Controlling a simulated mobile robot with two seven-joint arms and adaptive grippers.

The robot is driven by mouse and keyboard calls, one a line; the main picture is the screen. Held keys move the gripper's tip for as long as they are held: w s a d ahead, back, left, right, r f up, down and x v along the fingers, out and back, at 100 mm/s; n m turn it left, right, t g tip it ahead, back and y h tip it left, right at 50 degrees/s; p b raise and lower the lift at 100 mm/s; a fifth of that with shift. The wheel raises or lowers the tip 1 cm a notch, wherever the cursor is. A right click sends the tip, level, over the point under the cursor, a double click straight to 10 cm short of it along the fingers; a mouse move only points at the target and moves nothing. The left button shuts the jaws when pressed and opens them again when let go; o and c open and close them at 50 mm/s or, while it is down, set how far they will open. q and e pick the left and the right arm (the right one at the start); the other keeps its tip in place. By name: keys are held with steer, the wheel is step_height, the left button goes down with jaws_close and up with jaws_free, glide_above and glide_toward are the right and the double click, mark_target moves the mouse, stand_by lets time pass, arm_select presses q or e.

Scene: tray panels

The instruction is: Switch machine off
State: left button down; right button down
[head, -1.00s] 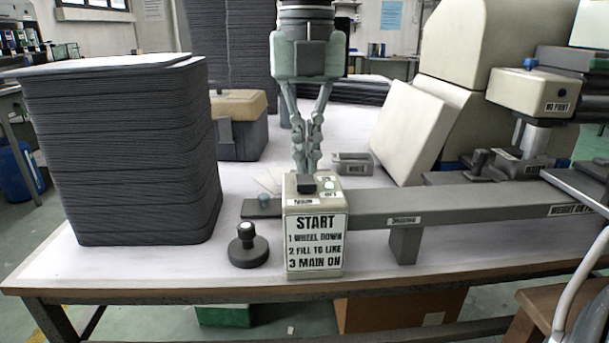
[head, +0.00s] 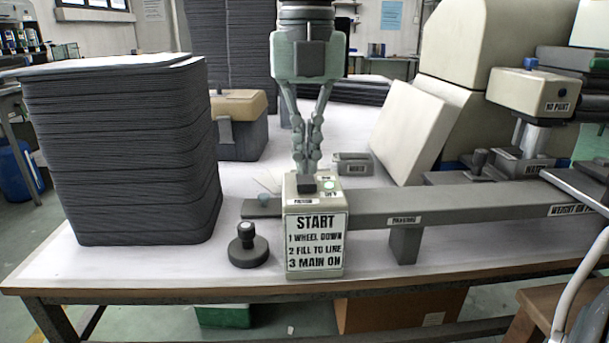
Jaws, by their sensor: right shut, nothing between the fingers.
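The machine's control box (head: 315,240) is a small cream box at the front of the table. Its front label reads START, 1 wheel down, 2 fill to line, 3 main on. On its top are a dark switch (head: 306,184) and a pale green lamp or button (head: 329,185). My right gripper (head: 308,170) points straight down from above, shut and empty, with its fingertips just over or behind the dark switch. I cannot tell whether they touch it. My left gripper is not in view.
A tall stack of dark trays (head: 135,150) stands left. A grey beam (head: 450,206) runs right from the box. A round black knob or weight (head: 248,248) sits left of the box. A cream panel (head: 410,132) leans behind the beam.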

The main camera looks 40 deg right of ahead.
mark_target(306, 181)
steer(key=shift+f+b, duration=0.8)
steer(key=shift+f, duration=0.2)
steer(key=shift+r, duration=0.1)
stand_by(0.3)
steer(key=shift+r+p, duration=2.55)
steer(key=shift+r, duration=0.95)
steer(key=shift+f, duration=0.1)
